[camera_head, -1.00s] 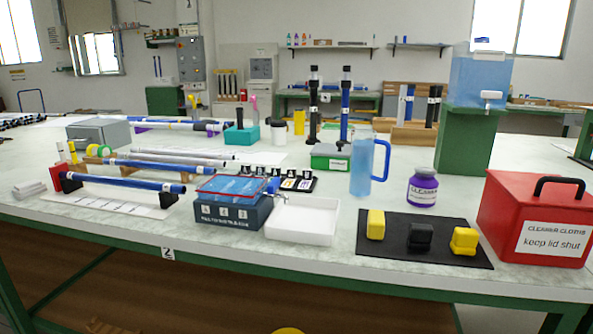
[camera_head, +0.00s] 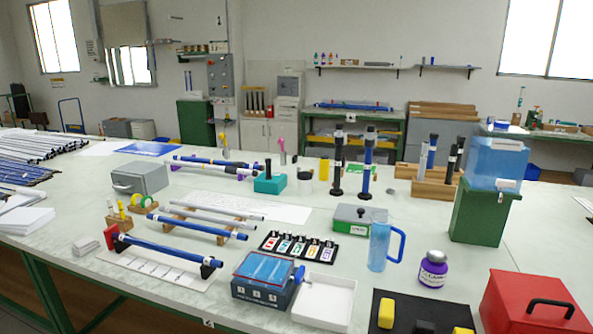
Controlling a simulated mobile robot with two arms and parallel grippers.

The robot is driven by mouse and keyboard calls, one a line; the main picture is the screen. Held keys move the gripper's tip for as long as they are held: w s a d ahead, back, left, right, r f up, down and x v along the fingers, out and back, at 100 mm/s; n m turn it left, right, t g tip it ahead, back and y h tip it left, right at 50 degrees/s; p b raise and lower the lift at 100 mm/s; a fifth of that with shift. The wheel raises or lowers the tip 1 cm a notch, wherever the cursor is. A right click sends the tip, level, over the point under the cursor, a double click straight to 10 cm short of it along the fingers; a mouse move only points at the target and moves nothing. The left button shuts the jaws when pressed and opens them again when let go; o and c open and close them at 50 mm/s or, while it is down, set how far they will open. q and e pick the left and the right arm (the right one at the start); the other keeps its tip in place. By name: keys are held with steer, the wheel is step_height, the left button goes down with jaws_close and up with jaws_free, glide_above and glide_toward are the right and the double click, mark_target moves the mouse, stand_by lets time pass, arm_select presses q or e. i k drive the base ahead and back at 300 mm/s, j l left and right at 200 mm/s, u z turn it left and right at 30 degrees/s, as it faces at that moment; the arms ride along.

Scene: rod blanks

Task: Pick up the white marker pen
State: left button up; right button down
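I cannot pick out a white marker pen with certainty. A small wooden block (camera_head: 118,223) at the left holds thin upright pieces (camera_head: 121,210), pale and yellow, too small to identify. A teal block (camera_head: 270,184) near the middle has a dark upright piece in it, and a pink-topped item (camera_head: 282,150) stands behind it. Neither of my grippers shows in the head view.
The pale bench carries a grey box (camera_head: 140,178), blue rods on stands (camera_head: 165,247), a blue-lidded box (camera_head: 264,277), a white tray (camera_head: 325,300), a blue jug (camera_head: 379,246), a purple jar (camera_head: 433,271) and a red box (camera_head: 535,308).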

mark_target(109, 201)
steer(key=i+j+u, duration=0.35)
steer(key=i+j, duration=0.15)
steer(key=i+j+u, duration=0.35)
steer(key=i+j, duration=0.2)
steer(key=i+j+u, duration=0.35)
steer(key=i, duration=0.25)
